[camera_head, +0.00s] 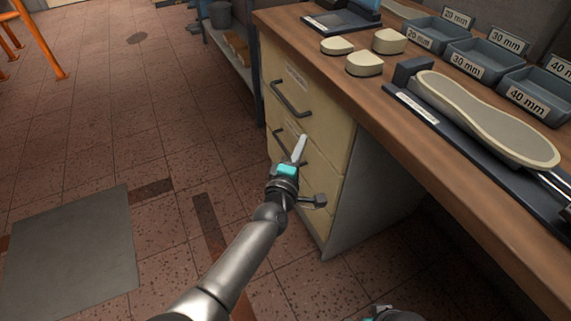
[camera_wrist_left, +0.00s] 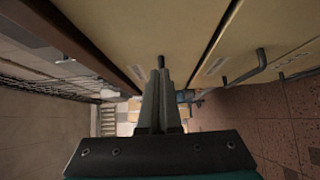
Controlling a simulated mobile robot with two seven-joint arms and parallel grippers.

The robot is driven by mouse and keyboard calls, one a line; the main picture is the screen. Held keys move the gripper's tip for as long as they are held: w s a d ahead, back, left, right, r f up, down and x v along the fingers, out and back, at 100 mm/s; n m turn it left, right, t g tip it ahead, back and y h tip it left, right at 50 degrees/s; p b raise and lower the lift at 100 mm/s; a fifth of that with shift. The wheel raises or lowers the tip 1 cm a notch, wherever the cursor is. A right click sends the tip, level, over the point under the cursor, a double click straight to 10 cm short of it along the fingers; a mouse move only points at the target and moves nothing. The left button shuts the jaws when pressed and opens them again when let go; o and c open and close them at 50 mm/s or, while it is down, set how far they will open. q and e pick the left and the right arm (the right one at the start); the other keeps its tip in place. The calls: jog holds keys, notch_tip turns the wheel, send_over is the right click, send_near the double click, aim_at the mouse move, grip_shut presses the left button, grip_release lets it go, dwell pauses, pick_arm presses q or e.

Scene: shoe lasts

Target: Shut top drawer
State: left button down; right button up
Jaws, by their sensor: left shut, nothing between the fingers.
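The cream drawer unit stands under the workbench, its drawers stacked. The top drawer (camera_head: 309,92) has a dark bar handle (camera_head: 290,99) and a pale label. In the left wrist view, the top drawer's front (camera_wrist_left: 180,32) looms close beside the fingers. I cannot tell how far it sticks out. My left gripper (camera_head: 300,146) is shut and empty, in front of the unit at about the middle drawer's height in the picture. In the left wrist view its fingers (camera_wrist_left: 159,105) lie together. Part of my right gripper shows at the bottom edge; its fingers are hidden.
The wooden workbench (camera_head: 420,147) overhangs the unit and bears a shoe last (camera_head: 485,118), cream blocks (camera_head: 365,63) and labelled grey bins (camera_head: 478,62). A shelf (camera_head: 235,58) stands beyond the unit.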

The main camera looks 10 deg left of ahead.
pick_arm(q)
jog(key=s+a+p, duration=0.1)
jog(key=s+p, duration=0.1)
jog(key=s, duration=0.5)
jog(key=shift+a, duration=0.3)
pick_arm(e)
jog(key=shift+g, duration=0.4)
jog(key=shift+s+d+f, duration=0.1)
jog(key=shift+s+f, duration=0.35)
jog(key=shift+f, duration=0.3)
jog(key=shift+s+d+f, duration=0.1)
jog(key=shift+s+f, duration=0.35)
jog(key=shift+f, duration=0.35)
jog(key=shift+s+d+f, duration=0.1)
jog(key=shift+s+f, duration=0.35)
jog(key=shift+f, duration=0.3)
